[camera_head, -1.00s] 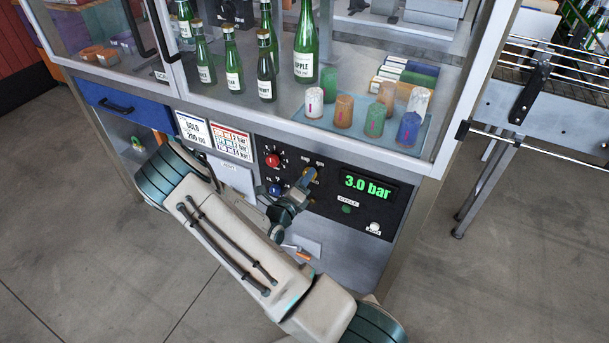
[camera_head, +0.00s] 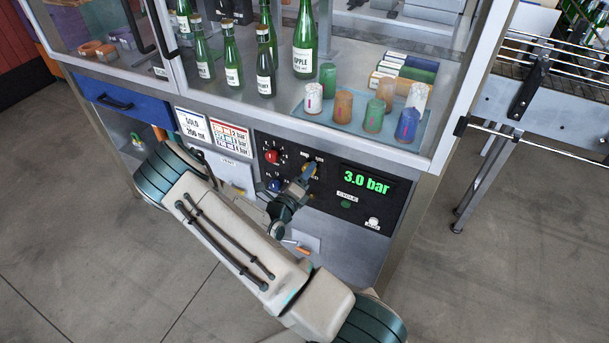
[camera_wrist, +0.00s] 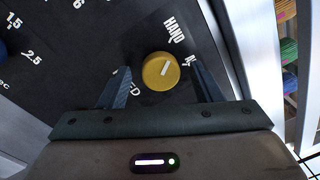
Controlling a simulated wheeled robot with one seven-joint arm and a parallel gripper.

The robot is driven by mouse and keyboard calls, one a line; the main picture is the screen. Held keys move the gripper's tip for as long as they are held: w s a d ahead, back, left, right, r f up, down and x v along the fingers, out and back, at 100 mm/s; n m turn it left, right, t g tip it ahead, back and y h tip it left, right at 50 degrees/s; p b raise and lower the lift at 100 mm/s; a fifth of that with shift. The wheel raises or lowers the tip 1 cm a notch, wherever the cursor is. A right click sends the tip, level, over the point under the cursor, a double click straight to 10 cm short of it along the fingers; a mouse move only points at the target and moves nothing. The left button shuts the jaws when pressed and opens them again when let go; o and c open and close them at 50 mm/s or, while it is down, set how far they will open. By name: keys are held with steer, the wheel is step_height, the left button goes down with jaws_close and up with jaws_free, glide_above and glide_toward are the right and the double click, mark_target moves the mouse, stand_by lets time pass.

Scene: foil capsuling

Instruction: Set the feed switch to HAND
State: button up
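The feed switch is a yellow round knob (camera_wrist: 161,71) with a white pointer line on the dark panel. In the wrist view the line slants up and to the right. The HAND label (camera_wrist: 173,30) stands above and right of it; other lettering near it is partly hidden by the fingers. My gripper (camera_wrist: 158,88) is open, with one finger on each side of the knob and visible gaps between them.
A red knob (camera_head: 271,156) and a blue knob (camera_head: 275,185) sit left of the switch. The display (camera_head: 366,184) reads 3.0 bar, with a green button (camera_head: 346,204) below. Green bottles and coloured capsules stand on the shelf above. A conveyor (camera_head: 540,105) stands at the right.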

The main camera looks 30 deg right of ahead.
steer(key=r+b+v, duration=0.1)
steer(key=v, duration=1.2)
steer(key=shift+s+a+f+b, duration=0.2)
steer(key=shift+a+f+b, duration=0.15)
steer(key=shift+a+f, duration=0.1)
steer(key=shift+d, duration=0.1)
